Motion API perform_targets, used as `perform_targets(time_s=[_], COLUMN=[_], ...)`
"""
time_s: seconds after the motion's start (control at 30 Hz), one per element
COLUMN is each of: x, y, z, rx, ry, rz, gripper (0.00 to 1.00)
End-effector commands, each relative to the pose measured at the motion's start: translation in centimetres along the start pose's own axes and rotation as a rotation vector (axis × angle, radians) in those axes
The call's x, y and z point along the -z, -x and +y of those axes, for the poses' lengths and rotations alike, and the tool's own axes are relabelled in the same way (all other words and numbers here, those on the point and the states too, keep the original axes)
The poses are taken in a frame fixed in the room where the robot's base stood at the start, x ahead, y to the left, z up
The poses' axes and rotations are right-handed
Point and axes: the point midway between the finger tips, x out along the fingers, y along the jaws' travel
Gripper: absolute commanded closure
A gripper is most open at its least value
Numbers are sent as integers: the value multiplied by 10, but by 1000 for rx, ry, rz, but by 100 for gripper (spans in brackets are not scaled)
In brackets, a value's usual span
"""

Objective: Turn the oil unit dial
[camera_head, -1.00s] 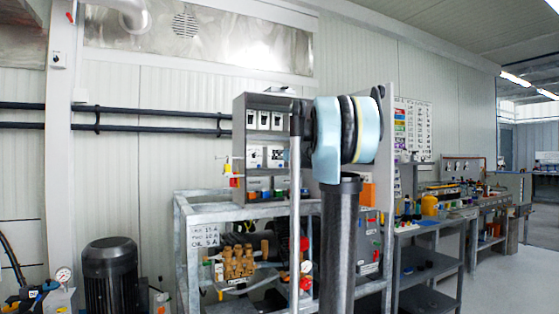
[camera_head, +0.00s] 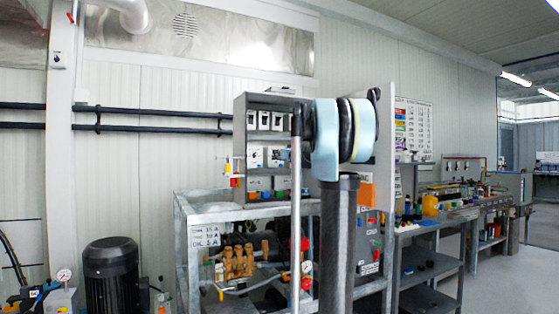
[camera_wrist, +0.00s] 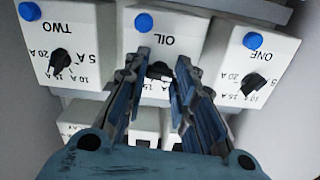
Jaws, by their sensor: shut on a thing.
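The oil unit, a white box (camera_wrist: 158,40) labelled OIL with a blue button on it, is in the middle of the wrist view, upside down. Its black dial (camera_wrist: 159,70) sits between the fingertips of my gripper (camera_wrist: 160,68). My gripper is shut on the dial, a finger on each side of it. The fingers partly cover the dial's scale.
Similar white units labelled TWO (camera_wrist: 70,40) and ONE (camera_wrist: 250,60) flank the oil unit closely, each with a black dial. More white units are beyond the fingers. In the head view, a grey metal frame (camera_head: 215,213) stands below the cabinet (camera_head: 240,130).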

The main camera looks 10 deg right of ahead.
Motion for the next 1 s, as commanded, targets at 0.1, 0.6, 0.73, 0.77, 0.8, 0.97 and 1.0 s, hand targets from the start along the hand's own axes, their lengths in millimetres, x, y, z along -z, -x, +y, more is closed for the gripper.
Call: perform_targets(time_s=[0.1,0.6,0.73,0.77,0.8,0.97,1.0], x=[0,0,0,0,0,0,0], y=[0,0,0,0,0,0,0], z=[1,2,2,2,1,1,1], rx=[-1,-3,-3,-3,-2,-2,-2], ry=[-53,-167,-166,-166,-166,-166,-166], rz=[0,1,1,1,0,0,0], gripper=[99,99,55,55,55,55,55])
